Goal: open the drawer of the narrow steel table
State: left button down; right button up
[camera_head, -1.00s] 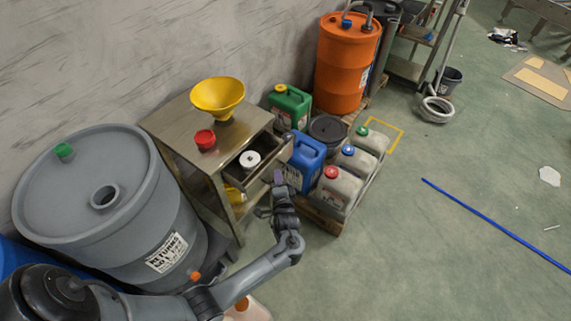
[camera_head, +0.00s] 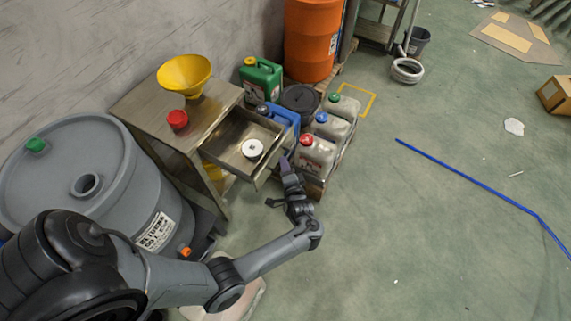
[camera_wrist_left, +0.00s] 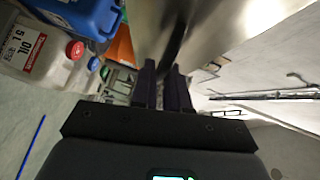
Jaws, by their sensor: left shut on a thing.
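The narrow steel table (camera_head: 140,105) stands against the wall, left of centre in the head view. Its drawer (camera_head: 232,163) is pulled well out towards the lower right, and a white round thing (camera_head: 252,148) lies inside. My left gripper (camera_head: 287,167) is at the drawer's front and shut on it. The gripped part, perhaps a handle, is hidden by the fingers. In the left wrist view, the dark fingers (camera_wrist_left: 164,75) are close together beside the large steel surface (camera_wrist_left: 225,35). My right gripper is not in view.
A yellow funnel (camera_head: 184,75) and a red cap (camera_head: 177,119) are on the tabletop. A large grey drum (camera_head: 75,185) stands left. Several canisters, including a blue one (camera_head: 284,115), crowd the drawer's right side. An orange barrel (camera_head: 312,40) stands behind. Floor at right is mostly clear.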

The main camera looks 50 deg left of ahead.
pick_arm(q)
jog(key=c, duration=1.2)
grip_release()
jog(key=shift+s+d+r, duration=0.1)
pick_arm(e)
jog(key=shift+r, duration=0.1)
